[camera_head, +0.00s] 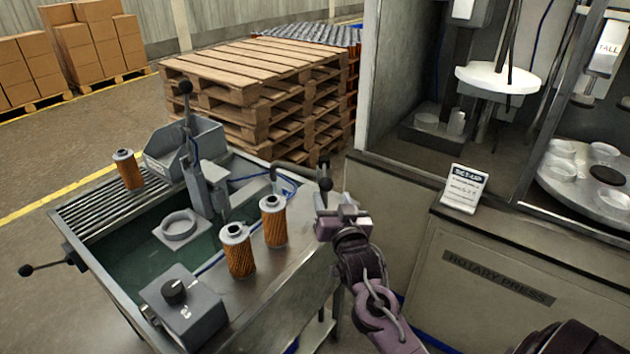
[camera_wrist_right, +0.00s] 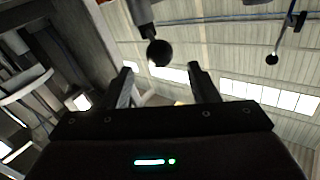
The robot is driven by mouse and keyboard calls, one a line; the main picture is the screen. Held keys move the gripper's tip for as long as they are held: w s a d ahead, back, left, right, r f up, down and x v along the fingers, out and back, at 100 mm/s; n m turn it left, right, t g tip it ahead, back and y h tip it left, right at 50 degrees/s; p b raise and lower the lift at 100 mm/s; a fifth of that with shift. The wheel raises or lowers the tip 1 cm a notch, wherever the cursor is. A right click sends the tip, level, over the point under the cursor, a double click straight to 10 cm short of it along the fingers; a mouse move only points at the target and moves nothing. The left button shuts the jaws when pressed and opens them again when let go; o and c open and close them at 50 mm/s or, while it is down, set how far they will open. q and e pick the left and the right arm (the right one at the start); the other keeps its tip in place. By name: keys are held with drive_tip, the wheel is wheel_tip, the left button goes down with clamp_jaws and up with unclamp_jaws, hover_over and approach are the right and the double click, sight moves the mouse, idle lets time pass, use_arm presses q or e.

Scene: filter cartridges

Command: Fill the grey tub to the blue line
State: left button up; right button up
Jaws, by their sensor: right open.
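The grey tub (camera_head: 108,289) stands at left in the head view, with dark green inside its basin. Blue strips (camera_head: 212,262) show along parts of its inner edge; I cannot tell the level against them. A bent grey pipe (camera_head: 290,167) stands at the tub's right rear, beside a lever with a black ball knob (camera_head: 325,184). My right gripper (camera_head: 336,208) is open and empty, close to this lever. In the right wrist view a black ball knob (camera_wrist_right: 159,53) shows between and beyond the open fingers (camera_wrist_right: 160,84); contact cannot be told. My left gripper is out of view.
Orange filter cartridges (camera_head: 238,252) stand on the tub's top. A grey control box with a black dial (camera_head: 187,306) sits at its front. Another lever knob (camera_head: 25,270) sticks out left. The rotary press (camera_head: 495,275) stands right, pallets (camera_head: 250,85) behind.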

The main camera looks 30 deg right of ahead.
sight(328, 189)
drive_tip(key=p+x, duration=0.1)
drive_tip(key=x, duration=0.6)
drive_tip(key=shift+f, duration=0.1)
drive_tip(key=shift+a, duration=0.1)
clamp_jaws()
